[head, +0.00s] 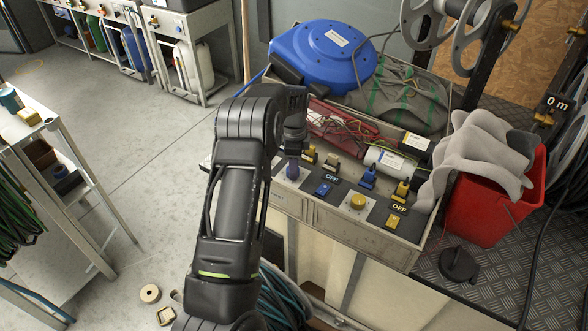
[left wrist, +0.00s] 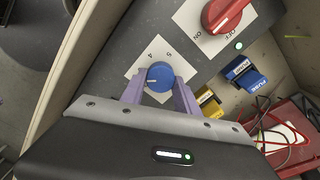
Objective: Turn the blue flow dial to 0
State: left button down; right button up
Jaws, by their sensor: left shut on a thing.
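The blue flow dial (left wrist: 159,76) sits on a white square plate (left wrist: 137,72) with dark digits, partly covered. A pale pointer line on the dial points to the left of the wrist picture. My left gripper (left wrist: 160,88) has its two purple fingers on either side of the dial, shut on it. In the head view my left gripper (head: 292,171) reaches down onto the panel's left end and hides most of the dial. The digits 4 and probably 5 show above the dial; the other marks are hidden or too small to read. My right gripper is in neither view.
A red knob (left wrist: 226,12) is close by in the wrist view. A blue hose reel (head: 325,55) and red bin (head: 490,205) stand around the panel.

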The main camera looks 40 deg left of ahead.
pick_arm(q)
jog(key=n+b, duration=0.1)
jog(key=n, duration=0.1)
jog(key=shift+w+f+n, duration=0.1)
jog(key=shift+n, duration=0.3)
jog(key=n+b, duration=0.1)
jog(key=n, duration=0.2)
jog(key=shift+a+n+b, duration=0.1)
jog(key=shift+n+b, duration=0.2)
jog(key=shift+b, duration=0.05)
jog(key=n, duration=0.3)
jog(key=shift+n+b, duration=0.3)
jog(key=shift+b, duration=0.1)
jog(key=n, duration=0.4)
jog(key=shift+a+n, duration=0.1)
jog(key=shift+n, duration=0.2)
jog(key=n, duration=0.6)
jog(key=shift+a+r+b, duration=0.1)
jog(key=shift+r+b, duration=0.1)
jog(key=shift+b, duration=0.1)
jog(key=n, duration=0.6)
jog(key=shift+n, duration=0.4)
jog(key=c, duration=0.9)
grip_release()
